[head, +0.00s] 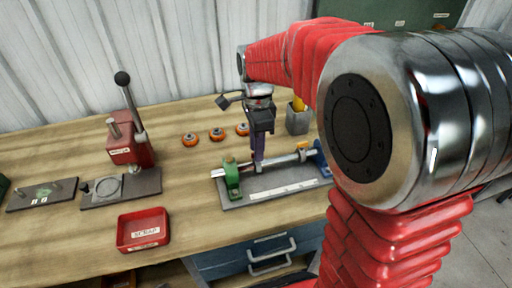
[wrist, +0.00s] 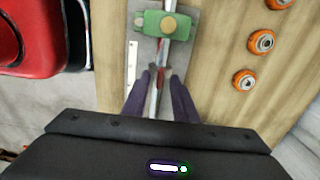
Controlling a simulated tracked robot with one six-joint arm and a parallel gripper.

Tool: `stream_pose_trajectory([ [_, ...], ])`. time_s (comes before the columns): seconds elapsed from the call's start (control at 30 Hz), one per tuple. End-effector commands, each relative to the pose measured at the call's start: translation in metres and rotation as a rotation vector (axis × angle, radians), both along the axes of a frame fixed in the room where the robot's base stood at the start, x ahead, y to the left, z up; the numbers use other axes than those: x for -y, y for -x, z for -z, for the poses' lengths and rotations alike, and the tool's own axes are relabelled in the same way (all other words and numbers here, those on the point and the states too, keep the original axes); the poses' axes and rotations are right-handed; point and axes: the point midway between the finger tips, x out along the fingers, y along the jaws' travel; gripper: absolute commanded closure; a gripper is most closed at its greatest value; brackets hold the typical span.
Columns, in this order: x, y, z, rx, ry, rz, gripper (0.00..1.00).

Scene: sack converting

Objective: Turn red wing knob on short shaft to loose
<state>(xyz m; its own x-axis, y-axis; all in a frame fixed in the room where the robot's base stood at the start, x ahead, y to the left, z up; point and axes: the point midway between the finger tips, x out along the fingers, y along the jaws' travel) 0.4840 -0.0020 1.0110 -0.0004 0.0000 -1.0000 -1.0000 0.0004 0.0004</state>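A fixture on a grey base plate (head: 285,192) carries a thin metal shaft (head: 280,161) between a green support (head: 231,178) and a blue support (head: 320,155). The shaft also shows in the wrist view (wrist: 165,52), running out from under the green support (wrist: 160,23). My gripper (wrist: 160,75) is low over the shaft, its two purple fingers on either side with visible gaps.
A red scrap tray (head: 143,244), a red lever press (head: 130,150) and a plate with pegs (head: 42,195) stand to the left. Orange rollers (head: 217,134) lie behind the fixture. A grey cup (head: 298,122) stands close behind my gripper. The bench between tray and fixture is clear.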

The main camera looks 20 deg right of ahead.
Motion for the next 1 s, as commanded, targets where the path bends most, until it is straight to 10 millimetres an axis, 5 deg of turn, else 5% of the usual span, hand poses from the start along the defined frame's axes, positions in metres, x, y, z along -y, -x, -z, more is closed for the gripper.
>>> stream_pose_trajectory([
  [0.37,0.0004,0.0002,0.0049,0.000,0.000,0.001,0.75],
  [0.7,0.0005,0.0001,0.0046,0.000,0.000,0.001,0.99],
  [1.0,-0.0022,0.0000,0.0045,0.001,-0.001,0.000,1.00],
])
